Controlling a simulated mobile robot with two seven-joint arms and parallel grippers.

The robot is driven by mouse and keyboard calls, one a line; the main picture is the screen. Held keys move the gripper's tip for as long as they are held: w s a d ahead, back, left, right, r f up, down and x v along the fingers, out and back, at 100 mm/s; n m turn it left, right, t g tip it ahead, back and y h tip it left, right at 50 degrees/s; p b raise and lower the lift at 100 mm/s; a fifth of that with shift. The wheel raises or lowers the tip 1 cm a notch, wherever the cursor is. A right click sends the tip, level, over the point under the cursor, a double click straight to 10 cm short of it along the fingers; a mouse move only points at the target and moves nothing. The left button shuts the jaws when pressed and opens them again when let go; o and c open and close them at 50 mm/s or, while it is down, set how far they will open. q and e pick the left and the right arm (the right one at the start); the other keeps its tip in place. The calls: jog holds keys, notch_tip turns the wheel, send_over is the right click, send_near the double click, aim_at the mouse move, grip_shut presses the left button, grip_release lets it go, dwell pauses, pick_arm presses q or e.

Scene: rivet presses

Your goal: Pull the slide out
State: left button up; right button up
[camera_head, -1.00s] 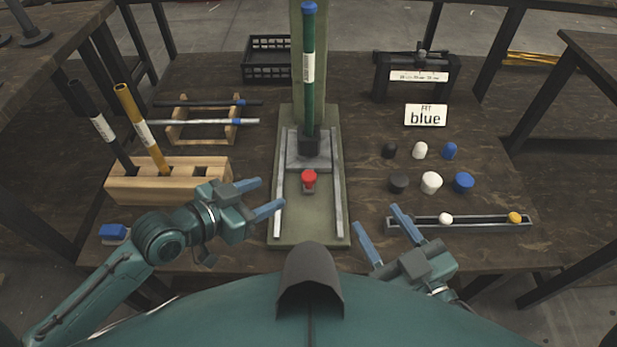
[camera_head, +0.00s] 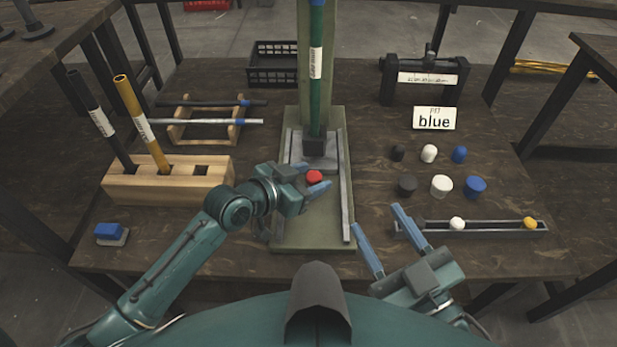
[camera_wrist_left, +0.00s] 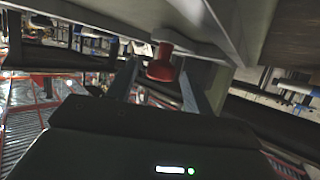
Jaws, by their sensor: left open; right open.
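The press stands in the middle of the table, with a grey slide (camera_head: 316,160) between two metal rails on a green base (camera_head: 312,232). A red knob (camera_head: 314,177) is on the front of the slide. A green rod with a white label (camera_head: 316,62) stands upright above the slide in a dark holder. My left gripper (camera_head: 318,180) is open, with its fingers at the red knob. In the left wrist view the red knob (camera_wrist_left: 161,66) shows between the two open fingers (camera_wrist_left: 160,88); contact cannot be told. My right gripper (camera_head: 382,236) is open and empty near the table's front edge.
A wooden block with rods (camera_head: 190,184) and a rod rack (camera_head: 205,130) stand at the left. A blue-topped block (camera_head: 111,233) lies front left. Several caps (camera_head: 441,186), a channel tray (camera_head: 495,227) and a "blue" sign (camera_head: 434,118) are at the right.

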pick_arm(q)
jog(key=shift+c, duration=0.4)
grip_shut()
jog(key=shift+s, duration=0.1)
pick_arm(e)
jog(key=shift+r, duration=0.15)
